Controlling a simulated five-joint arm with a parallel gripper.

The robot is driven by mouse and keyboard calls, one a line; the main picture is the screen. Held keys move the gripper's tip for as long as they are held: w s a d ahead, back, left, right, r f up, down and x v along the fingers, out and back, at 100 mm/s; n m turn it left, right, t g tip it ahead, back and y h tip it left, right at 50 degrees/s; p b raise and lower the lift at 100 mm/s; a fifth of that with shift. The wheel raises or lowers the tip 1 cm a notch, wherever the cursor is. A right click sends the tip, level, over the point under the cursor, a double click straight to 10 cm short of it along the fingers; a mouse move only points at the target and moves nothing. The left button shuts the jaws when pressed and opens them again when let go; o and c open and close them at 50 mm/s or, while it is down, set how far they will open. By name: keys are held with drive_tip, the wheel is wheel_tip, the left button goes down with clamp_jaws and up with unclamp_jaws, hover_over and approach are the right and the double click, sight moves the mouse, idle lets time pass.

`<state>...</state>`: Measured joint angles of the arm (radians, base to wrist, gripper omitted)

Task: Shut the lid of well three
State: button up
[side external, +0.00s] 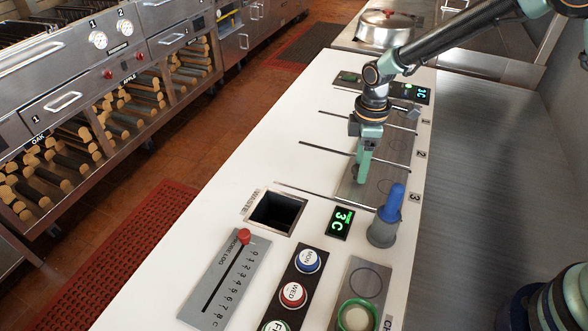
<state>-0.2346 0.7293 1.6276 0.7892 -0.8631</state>
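Well three is marked by a small "3" plate (415,198) at the right edge of the white counter. A grey metal panel (385,180) lies beside that plate, with a thin dark rod (322,196) reaching left from it across the counter. I cannot tell whether this panel is the lid or how far it covers the well. My gripper (361,181) points down over the panel's left part; its teal fingers look close together, but their gap is not clear. Whether the tips touch the panel cannot be told.
A blue-handled tool (391,203) stands in a grey cup (382,233) near well three. A square waste opening (277,212), a green display (341,222), a slider panel (222,285) and several buttons (293,294) are nearer. Similar rods (325,148) lie farther back.

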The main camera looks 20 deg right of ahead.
wheel_tip(320, 180, up, 12)
idle(0.7)
drive_tip(key=s+d+r+m+t, duration=0.2)
drive_tip(key=s+d+r+m, duration=0.3)
drive_tip(key=s, duration=0.3)
drive_tip(key=s+d+r+m+t, duration=0.3)
drive_tip(key=s+d+r+m, duration=0.2)
drive_tip(key=s+m, duration=0.2)
drive_tip(key=shift+s+d+m+t, duration=0.3)
drive_tip(key=shift+s+d, duration=0.05)
drive_tip(key=shift+s, duration=0.2)
